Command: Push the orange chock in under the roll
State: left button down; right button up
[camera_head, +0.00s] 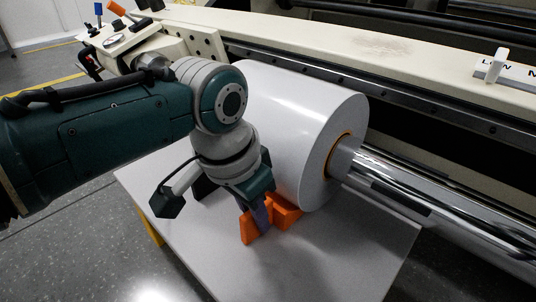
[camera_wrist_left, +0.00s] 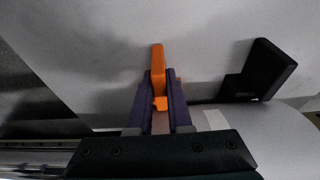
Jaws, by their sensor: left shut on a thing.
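The white roll (camera_head: 300,115) lies at the back of the pale table, its near end showing a brown core. The orange chock (camera_head: 287,212) stands on or just above the tabletop at the roll's front lower edge. My left gripper (camera_head: 261,216) points down and is shut on the chock. In the left wrist view the orange chock (camera_wrist_left: 158,60) sits between my two purple fingers (camera_wrist_left: 160,95), and the roll (camera_wrist_left: 265,130) shows at lower right. Whether the chock touches the roll is hidden. My right gripper is not in view.
A black angled block (camera_wrist_left: 262,70) stands beside the roll, partly hidden behind my gripper in the head view. The pale tabletop (camera_head: 350,255) is clear in front. A shiny shaft (camera_head: 430,205) runs right from the core, and a cream machine beam (camera_head: 390,55) crosses behind.

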pick_arm(q)
jog(key=shift+w+d+r, duration=0.15)
jog(key=shift+d, duration=0.05)
jog(key=c, duration=1.2)
grip_release()
jog(key=o, duration=0.4)
jog(key=shift+w+d, duration=0.1)
jog(key=shift+w, duration=0.1)
jog(key=shift+o, duration=0.2)
jog(key=shift+s, duration=0.15)
